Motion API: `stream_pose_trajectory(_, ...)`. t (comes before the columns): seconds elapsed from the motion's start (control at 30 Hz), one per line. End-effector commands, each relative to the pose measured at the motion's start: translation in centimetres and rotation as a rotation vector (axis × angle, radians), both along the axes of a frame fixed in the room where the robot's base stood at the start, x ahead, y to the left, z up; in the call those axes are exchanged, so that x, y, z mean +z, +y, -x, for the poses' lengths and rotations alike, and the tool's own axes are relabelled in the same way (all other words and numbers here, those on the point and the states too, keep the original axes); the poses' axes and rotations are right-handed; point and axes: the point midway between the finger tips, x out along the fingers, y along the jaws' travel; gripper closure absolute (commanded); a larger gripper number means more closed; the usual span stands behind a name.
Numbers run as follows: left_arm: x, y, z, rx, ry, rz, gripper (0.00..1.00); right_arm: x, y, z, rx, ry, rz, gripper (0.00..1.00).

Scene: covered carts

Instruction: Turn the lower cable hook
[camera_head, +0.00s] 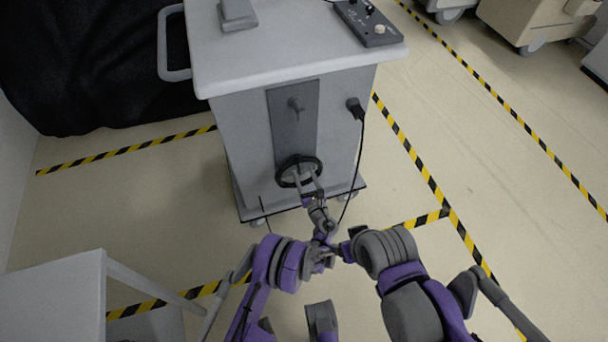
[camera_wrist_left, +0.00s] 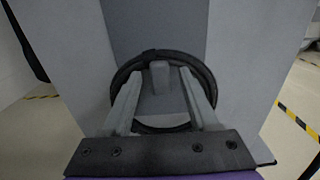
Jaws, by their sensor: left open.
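The lower cable hook (camera_wrist_left: 160,78) is a small grey bar low on the dark grey panel (camera_head: 286,133) of the cart. A black coiled cable (camera_head: 283,163) hangs around it and shows as a ring in the left wrist view (camera_wrist_left: 122,78). My left gripper (camera_head: 305,180) is open. Its two fingers (camera_wrist_left: 158,88) reach inside the ring, one on each side of the hook, with a visible gap to it. The upper hook (camera_head: 296,104) sits above on the same panel. My right gripper is not clear among the arm links.
The pale cart (camera_head: 230,133) carries a black plug and cord (camera_head: 356,108) right of the panel. A control box (camera_head: 369,24) lies on its top. A white table (camera_head: 60,300) stands at lower left.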

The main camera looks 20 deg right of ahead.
Motion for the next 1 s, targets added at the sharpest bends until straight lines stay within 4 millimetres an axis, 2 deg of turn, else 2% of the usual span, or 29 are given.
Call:
stream_pose_trajectory(0.1,0.0,0.01,0.02,0.0,0.0,0.0,0.42,0.0,0.0,0.0,0.0,0.0,0.0,0.33)
stream_pose_trajectory(0.43,0.0,0.02,0.04,0.001,0.0,0.0,1.0,0.0,0.0,0.0,0.0,0.0,0.0,0.33)
stream_pose_trajectory(0.77,-0.03,0.04,0.05,0.001,0.0,0.011,1.0,-0.13,0.0,0.0,0.0,0.0,0.0,0.33)
stream_pose_trajectory(1.0,-0.18,0.19,0.07,0.001,-0.003,0.1,1.0,-0.98,0.0,-0.03,0.0,0.003,0.0,0.33)
